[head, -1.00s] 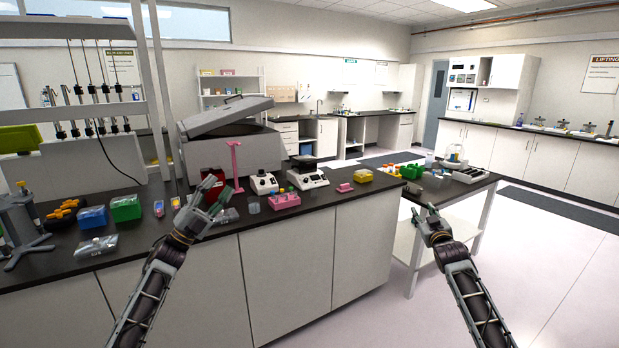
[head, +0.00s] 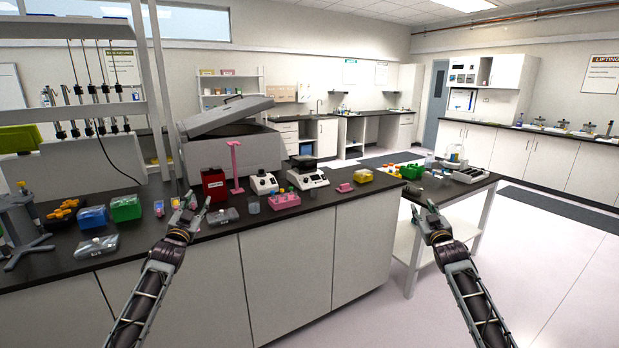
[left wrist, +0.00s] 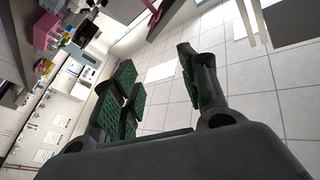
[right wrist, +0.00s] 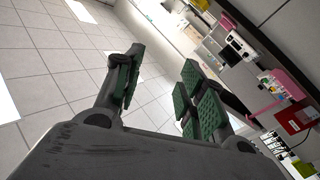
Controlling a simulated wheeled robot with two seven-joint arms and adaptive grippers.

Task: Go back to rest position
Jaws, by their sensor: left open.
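My left gripper (head: 194,213) is raised in front of the black bench's front edge in the head view, its fingers pointing up. Its fingers stand apart with nothing between them in the left wrist view (left wrist: 157,92). My right gripper (head: 424,212) is in front of the small side table in the head view. In the right wrist view its fingers (right wrist: 160,85) are spread with only floor and background between them. No object is in either gripper.
The black bench (head: 225,226) holds a red box (head: 214,184), a pink rack (head: 284,201), a blue box (head: 92,217) and a green box (head: 125,208). A side table (head: 452,190) with several items stands to the right. Open floor (head: 560,270) lies at the right.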

